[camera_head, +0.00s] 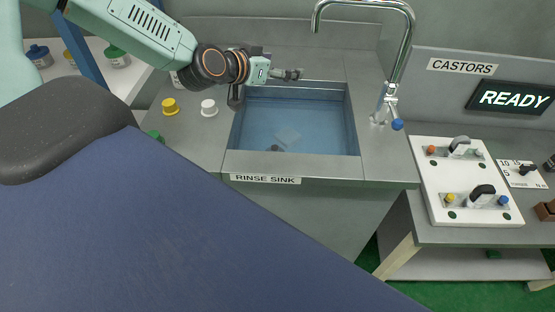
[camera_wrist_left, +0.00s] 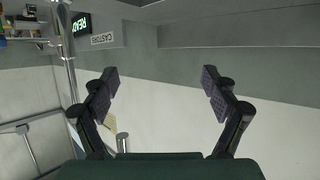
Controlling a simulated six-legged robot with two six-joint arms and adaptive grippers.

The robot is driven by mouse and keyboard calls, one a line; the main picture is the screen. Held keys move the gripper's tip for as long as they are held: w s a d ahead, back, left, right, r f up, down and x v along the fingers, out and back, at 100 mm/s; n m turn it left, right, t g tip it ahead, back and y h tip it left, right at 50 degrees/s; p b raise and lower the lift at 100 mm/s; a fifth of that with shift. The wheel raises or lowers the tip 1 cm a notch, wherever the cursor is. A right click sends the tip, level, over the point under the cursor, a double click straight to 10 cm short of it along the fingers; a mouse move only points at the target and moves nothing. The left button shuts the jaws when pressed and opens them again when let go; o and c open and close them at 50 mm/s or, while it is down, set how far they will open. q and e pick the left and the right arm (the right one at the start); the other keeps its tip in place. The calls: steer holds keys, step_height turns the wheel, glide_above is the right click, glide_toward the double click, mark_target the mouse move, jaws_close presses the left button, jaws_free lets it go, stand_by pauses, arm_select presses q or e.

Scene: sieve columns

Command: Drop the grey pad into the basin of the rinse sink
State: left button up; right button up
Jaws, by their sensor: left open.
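The rinse sink (camera_head: 265,179) is a grey counter with a blue-tinted rectangular basin (camera_head: 310,108). My left gripper (camera_head: 292,74) is above the back left rim of the basin. In the left wrist view its two fingers (camera_wrist_left: 160,82) are wide apart with nothing between them. My right gripper is not in view.
A tall curved tap (camera_head: 408,45) with a blue knob stands at the basin's right. A yellow knob (camera_head: 169,106) and a white knob (camera_head: 209,107) sit left of the basin. A white panel with handles (camera_head: 465,180) lies on the right bench under a READY sign (camera_head: 513,98).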

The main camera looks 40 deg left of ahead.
arm_select(q)
steer(key=shift+d+r, duration=0.8)
steer(key=shift+r, duration=3.25)
step_height(320, 180, down, 9)
steer(key=a+p, duration=0.1)
steer(key=shift+r+p, duration=0.2)
steer(key=shift+p, duration=0.15)
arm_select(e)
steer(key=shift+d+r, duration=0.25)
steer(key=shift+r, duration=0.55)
arm_select(q)
steer(key=shift+w+f, duration=0.1)
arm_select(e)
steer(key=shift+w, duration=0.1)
